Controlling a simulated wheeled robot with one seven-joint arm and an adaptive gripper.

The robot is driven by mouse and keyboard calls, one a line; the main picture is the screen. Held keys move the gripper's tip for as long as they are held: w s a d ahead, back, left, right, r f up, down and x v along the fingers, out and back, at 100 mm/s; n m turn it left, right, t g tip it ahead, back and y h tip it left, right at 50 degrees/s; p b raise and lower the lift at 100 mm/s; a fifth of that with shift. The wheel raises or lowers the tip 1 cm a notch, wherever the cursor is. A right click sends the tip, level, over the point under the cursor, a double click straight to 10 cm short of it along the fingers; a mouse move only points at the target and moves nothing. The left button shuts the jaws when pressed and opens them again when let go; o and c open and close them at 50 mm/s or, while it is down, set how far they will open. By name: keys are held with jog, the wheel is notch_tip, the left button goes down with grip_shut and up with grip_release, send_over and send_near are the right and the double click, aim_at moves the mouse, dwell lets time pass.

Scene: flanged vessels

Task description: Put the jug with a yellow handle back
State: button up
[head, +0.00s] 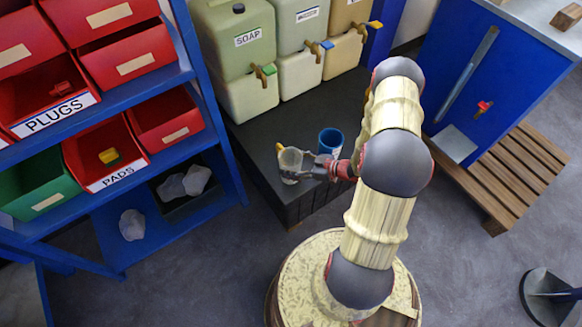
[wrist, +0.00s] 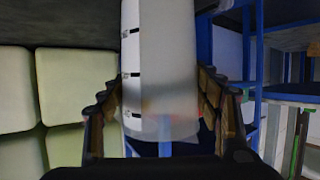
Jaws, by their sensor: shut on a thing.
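The jug with a yellow handle (head: 290,159) is a clear, whitish vessel. In the head view it is at the front part of the dark bench, its yellow handle on the far left side. My gripper (head: 303,170) reaches it from the right and is shut on it. In the wrist view the jug (wrist: 158,70) is upright between my two fingers (wrist: 160,112), with black measuring marks on its wall. I cannot tell whether its base touches the bench.
A blue cup (head: 330,141) stands on the dark bench (head: 262,138) just behind my gripper. Tanks with taps, one labelled SOAP (head: 234,45), line the back. A blue shelf (head: 215,100) with red bins is at left. A wooden slatted platform (head: 510,175) is at right.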

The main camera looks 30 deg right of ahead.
jog(key=shift+f, duration=0.45)
jog(key=shift+f, duration=0.15)
jog(key=o, duration=1.4)
